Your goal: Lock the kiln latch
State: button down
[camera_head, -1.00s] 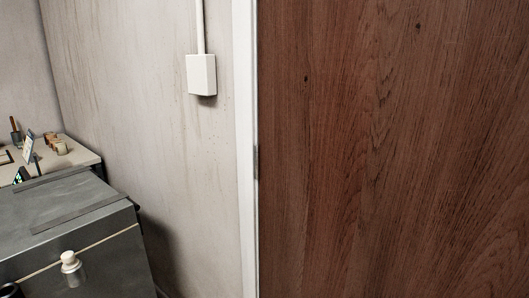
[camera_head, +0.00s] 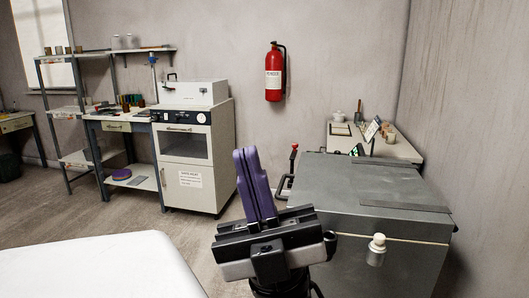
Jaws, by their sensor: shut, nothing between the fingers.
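My gripper (camera_head: 246,153) is at the lower middle of the head view, with purple fingers pointing up. The fingers are together and hold nothing. A dark grey metal box with a flat lid (camera_head: 345,182), which may be the kiln, stands just right of my gripper. A pale knob (camera_head: 377,243) sits on its front near the lid seam. A lever with a red tip (camera_head: 293,153) stands at its far left side. I cannot tell which of these is the latch. My gripper is apart from the knob, and it partly hides the box's left side.
A white-fronted cabinet (camera_head: 198,190) with a printed sign stands against the back wall, beside a workbench and shelves (camera_head: 75,108). A red extinguisher (camera_head: 274,78) hangs on the wall. A side table (camera_head: 400,149) is behind the box. A white surface (camera_head: 95,270) fills the lower left.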

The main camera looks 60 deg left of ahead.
aim_at(295, 144)
jog(key=j+u, duration=0.1)
jog(key=u, duration=0.85)
jog(key=j+u, duration=0.1)
jog(key=u, duration=0.4)
jog(key=i+j, duration=0.75)
jog(key=i, duration=0.15)
jog(key=i+j+z, duration=0.1)
jog(key=i+j, duration=0.65)
jog(key=i, duration=0.15)
